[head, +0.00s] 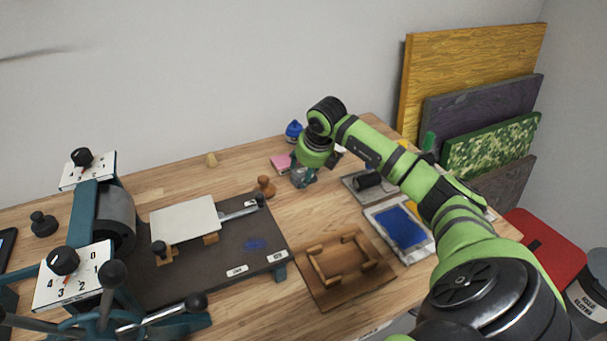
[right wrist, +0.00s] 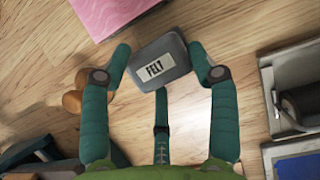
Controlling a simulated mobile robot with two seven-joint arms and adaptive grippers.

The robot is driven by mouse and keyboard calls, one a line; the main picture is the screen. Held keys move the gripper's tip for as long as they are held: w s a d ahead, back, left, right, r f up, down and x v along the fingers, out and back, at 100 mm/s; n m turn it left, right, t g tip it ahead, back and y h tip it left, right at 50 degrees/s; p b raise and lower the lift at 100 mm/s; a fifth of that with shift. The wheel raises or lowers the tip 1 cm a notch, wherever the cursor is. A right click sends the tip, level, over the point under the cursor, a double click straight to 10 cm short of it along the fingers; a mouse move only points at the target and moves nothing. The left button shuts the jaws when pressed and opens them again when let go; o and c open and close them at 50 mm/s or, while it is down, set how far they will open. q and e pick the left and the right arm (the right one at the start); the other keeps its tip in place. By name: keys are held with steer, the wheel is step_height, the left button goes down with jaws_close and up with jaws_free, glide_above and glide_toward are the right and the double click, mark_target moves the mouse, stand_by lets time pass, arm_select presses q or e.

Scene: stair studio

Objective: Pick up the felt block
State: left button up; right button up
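The felt block (right wrist: 160,60) is a small dark grey block with a white label reading FELT, in the upper middle of the right wrist view. My right gripper (right wrist: 160,64) is open, with a finger on either side of the block and the third finger at its near edge. I cannot tell whether any finger touches it. In the head view my right gripper (head: 303,178) hangs low over the back of the table and I cannot make out the block there. My left gripper is not in view.
A pink pad (head: 281,163), a blue bottle (head: 293,131) and a brown wooden knob (head: 265,187) stand close to the gripper. A roller tray (head: 368,182), a blue ink tray (head: 402,228) and a wooden frame (head: 345,265) lie nearer. The press bed (head: 200,262) fills the left.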

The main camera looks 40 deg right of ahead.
mark_target(303, 168)
steer(key=shift+s+f, duration=0.1)
steer(key=shift+c, duration=1.3)
steer(key=shift+r, duration=0.65)
steer(key=shift+c, duration=1.4)
step_height(303, 168, up, 3)
steer(key=shift+f+b, duration=0.2)
steer(key=shift+b, duration=0.4)
steer(key=s+d+r+b, duration=0.2)
steer(key=s+r+b, duration=0.5)
steer(key=s, duration=0.4)
steer(key=shift+s+r+b, duration=0.15)
steer(key=shift+b, duration=0.15)
steer(key=shift+d, duration=0.1)
